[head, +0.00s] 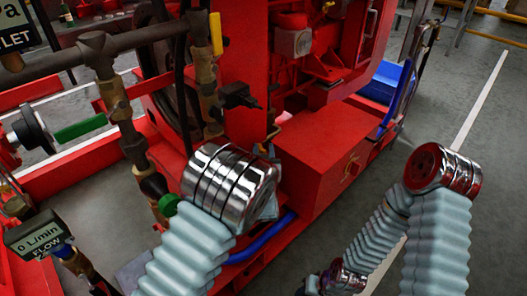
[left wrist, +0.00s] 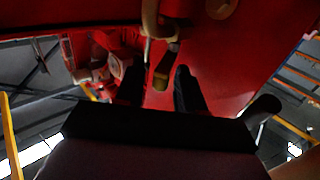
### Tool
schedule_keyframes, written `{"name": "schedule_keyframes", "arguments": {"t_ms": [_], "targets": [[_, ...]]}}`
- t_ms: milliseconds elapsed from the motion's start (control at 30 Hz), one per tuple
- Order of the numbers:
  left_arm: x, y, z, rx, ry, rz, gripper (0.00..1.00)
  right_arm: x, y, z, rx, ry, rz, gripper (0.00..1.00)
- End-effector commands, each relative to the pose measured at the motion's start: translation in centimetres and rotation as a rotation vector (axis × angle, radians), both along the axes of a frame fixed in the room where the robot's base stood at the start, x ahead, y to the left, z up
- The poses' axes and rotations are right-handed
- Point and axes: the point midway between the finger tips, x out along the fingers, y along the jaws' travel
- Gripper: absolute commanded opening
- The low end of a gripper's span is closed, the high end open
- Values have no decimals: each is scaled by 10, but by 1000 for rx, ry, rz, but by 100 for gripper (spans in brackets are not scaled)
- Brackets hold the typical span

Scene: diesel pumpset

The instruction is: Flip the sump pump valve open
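In the left wrist view, a small lever with a dull yellow tip (left wrist: 162,78) hangs from a pale curved pipe on red metal. It may be the sump pump valve's handle; no label shows. My left gripper (left wrist: 161,88) has its two dark fingers apart, one on each side of the yellow tip, with gaps visible. In the head view, my silver left wrist hides most of that gripper. A small brass-coloured fitting (head: 272,130) shows just beyond the wrist, at the red frame. My right arm is at the right of the head view; its gripper does not show.
A yellow lever (head: 216,33) is at the top. A flow meter (head: 38,235) is lower left. A red box (head: 322,155) stands right of my left wrist. Grey floor is open at right.

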Motion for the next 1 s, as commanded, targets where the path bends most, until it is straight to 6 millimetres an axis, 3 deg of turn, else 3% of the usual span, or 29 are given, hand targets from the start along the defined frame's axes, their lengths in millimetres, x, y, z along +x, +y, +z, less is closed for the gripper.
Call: {"name": "schedule_keyframes", "arguments": {"t_ms": [167,400,1000], "targets": [[0,0,0,0,0,0,37,0,0,0,0,0,0,43],[0,-1,0,0,0,-1,0,0,0,0,0,0,0,43],[-1,-7,0,-1,-1,-6,0,0,0,-1,0,0,0,43]]}}
